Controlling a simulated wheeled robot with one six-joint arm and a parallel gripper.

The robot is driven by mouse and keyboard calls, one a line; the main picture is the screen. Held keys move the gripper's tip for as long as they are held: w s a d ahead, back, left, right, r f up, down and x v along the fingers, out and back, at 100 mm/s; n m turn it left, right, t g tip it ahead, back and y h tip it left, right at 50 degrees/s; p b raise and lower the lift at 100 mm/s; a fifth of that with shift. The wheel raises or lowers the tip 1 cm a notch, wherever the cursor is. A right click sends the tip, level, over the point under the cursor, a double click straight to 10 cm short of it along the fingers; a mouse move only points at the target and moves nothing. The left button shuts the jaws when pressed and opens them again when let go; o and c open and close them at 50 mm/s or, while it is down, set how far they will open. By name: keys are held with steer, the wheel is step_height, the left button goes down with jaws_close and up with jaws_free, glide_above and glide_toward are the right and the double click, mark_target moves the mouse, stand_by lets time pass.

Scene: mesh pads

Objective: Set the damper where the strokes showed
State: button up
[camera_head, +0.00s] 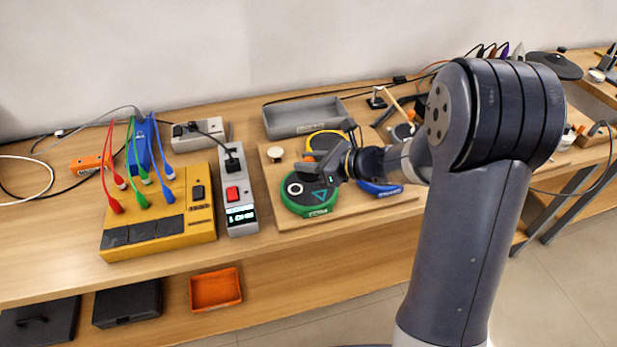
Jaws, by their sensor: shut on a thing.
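A green-rimmed pad (309,208) with a white ring and a triangle mark lies at the front of a wooden board (268,188). A yellow-rimmed pad (325,137) lies behind it, partly hidden by my arm. A blue-rimmed pad (383,189) is at the right, mostly covered by my arm. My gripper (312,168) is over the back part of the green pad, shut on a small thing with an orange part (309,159). My jaws hide most of it, and I cannot tell whether it touches the pad. A cream round-topped knob (275,153) stands at the board's left.
A grey power strip (240,215) with a red switch stands left of the board. A yellow box (170,240) with coloured leads is farther left. A grey tray (302,117) and a stand with a wooden stick (396,102) are behind.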

mark_target(309, 175)
steer(key=shift+f, duration=2.1)
steer(key=shift+f, duration=0.1)
steer(key=shift+f+b, duration=0.15)
steer(key=shift+b, duration=0.3)
steer(key=o, duration=1)
steer(key=shift+r, duration=0.2)
steer(key=shift+d+r+p, duration=0.15)
steer(key=shift+d+p, duration=0.05)
steer(key=shift+p, duration=0.1)
steer(key=v, duration=1.1)
steer(key=shift+s+d, duration=0.2)
steer(key=shift+s, duration=0.1)
